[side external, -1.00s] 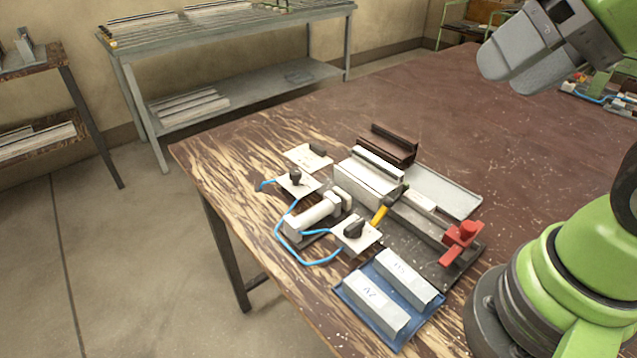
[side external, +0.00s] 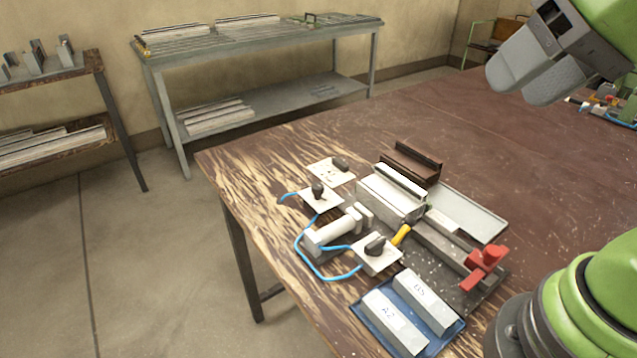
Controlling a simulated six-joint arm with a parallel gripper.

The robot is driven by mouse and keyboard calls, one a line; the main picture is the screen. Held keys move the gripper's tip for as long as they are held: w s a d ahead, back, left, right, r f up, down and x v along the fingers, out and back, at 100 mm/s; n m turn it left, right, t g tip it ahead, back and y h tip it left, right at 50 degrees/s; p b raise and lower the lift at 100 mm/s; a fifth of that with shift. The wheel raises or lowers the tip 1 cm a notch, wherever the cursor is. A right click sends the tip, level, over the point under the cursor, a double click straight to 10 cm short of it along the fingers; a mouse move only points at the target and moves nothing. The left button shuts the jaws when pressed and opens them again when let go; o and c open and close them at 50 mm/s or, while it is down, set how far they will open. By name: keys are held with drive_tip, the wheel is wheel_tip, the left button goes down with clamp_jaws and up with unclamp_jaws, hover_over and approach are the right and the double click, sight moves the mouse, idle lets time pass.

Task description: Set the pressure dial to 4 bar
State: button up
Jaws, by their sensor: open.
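Three pale plates carry dark knobs on the bench, and I cannot tell for sure which is the pressure dial. The back plate (side external: 322,176) has a dark knob (side external: 340,164) at its right edge. The middle plate (side external: 327,207) has an upright dark knob (side external: 318,189). The front plate (side external: 373,264) has a larger dark knob (side external: 376,246). Scale marks and settings are too small to read. My gripper (side external: 522,88) is open and empty at the upper right, high above the bench and well apart from all three knobs.
A blue tray (side external: 440,334) holds two grey blocks.

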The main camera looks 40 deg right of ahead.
drive_tip(key=w+f+g+h, duration=0.1)
drive_tip(key=w+f, duration=0.1)
drive_tip(key=w, duration=0.8)
drive_tip(key=n+g+h, duration=0.1)
drive_tip(key=g+h, duration=0.1)
hover_over(318, 186)
drive_tip(key=s+a, duration=0.1)
drive_tip(key=s, duration=0.3)
wheel_tip(318, 186, down, 16)
drive_tip(key=x, duration=1)
drive_tip(key=shift+w+a+r, duration=0.1)
drive_tip(key=shift+w+a, duration=0.05)
drive_tip(key=shift+a, duration=0.05)
drive_tip(key=c, duration=0.9)
